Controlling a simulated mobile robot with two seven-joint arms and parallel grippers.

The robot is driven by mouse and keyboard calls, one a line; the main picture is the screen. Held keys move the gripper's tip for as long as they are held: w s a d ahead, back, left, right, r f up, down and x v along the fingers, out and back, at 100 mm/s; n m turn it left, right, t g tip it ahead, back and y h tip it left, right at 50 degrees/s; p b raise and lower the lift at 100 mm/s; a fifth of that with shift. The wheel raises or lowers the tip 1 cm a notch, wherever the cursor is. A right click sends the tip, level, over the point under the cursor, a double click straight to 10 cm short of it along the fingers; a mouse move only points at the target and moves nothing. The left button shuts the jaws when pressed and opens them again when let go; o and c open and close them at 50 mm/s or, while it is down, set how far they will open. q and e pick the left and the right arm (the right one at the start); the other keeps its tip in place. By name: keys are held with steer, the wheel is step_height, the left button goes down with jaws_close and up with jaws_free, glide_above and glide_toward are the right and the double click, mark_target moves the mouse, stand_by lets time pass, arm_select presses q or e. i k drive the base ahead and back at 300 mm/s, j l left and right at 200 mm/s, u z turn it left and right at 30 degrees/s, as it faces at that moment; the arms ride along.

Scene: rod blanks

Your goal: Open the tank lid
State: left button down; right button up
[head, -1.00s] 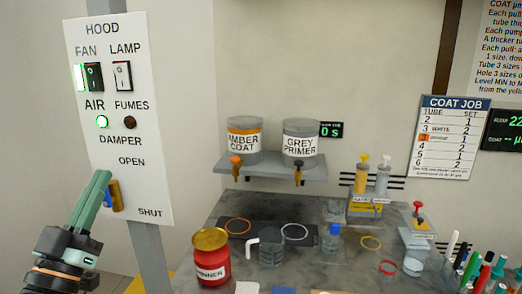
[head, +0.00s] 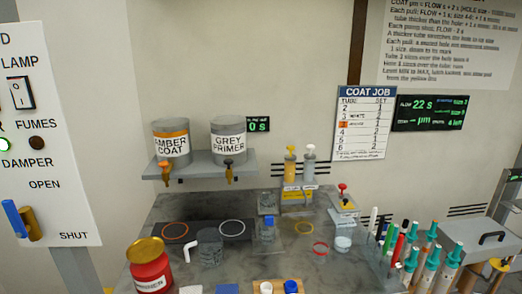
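Neither of my grippers shows in the head view now.
Several upright teal and white tubes (head: 434,262) stand just in front of the grey box. A red tin with a gold lid (head: 150,270) stands at the front left. A switch panel (head: 50,140) with a blue lever (head: 14,218) is at far left.

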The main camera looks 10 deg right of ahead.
mark_target(482, 238)
steer(key=z, duration=1.85)
steer(key=i+l, duration=0.85)
steer(key=i, duration=0.1)
